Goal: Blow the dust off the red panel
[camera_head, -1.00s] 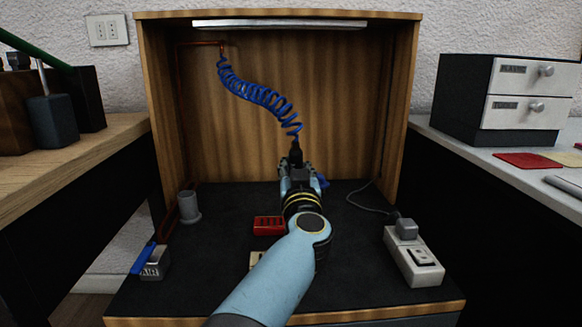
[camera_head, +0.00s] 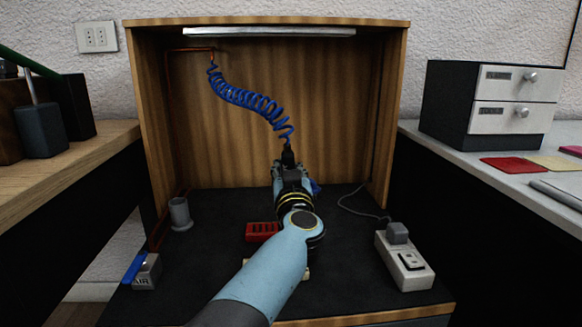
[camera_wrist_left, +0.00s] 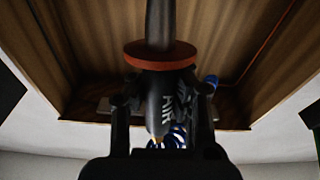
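The red panel (camera_head: 262,231) is a small red block with dark slots, lying on the dark bench mat just left of my left arm. My left gripper (camera_head: 290,168) is above and behind it, toward the back of the wooden booth, with its fingers mostly hidden by my wrist. In the left wrist view my left gripper (camera_wrist_left: 162,95) is shut around a dark tool marked AIR (camera_wrist_left: 160,112), which has an orange-red collar (camera_wrist_left: 160,54). In the head view the tool's black end (camera_head: 288,157) joins a blue coiled hose (camera_head: 250,99). My right gripper is not in view.
A grey box marked AIR with a blue lever (camera_head: 134,267) stands at the mat's front left. A grey cup (camera_head: 180,214) is behind it. A power socket block (camera_head: 404,266) is at right. A pale block (camera_head: 306,273) is partly hidden by my arm. The booth walls (camera_head: 153,130) enclose the mat.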

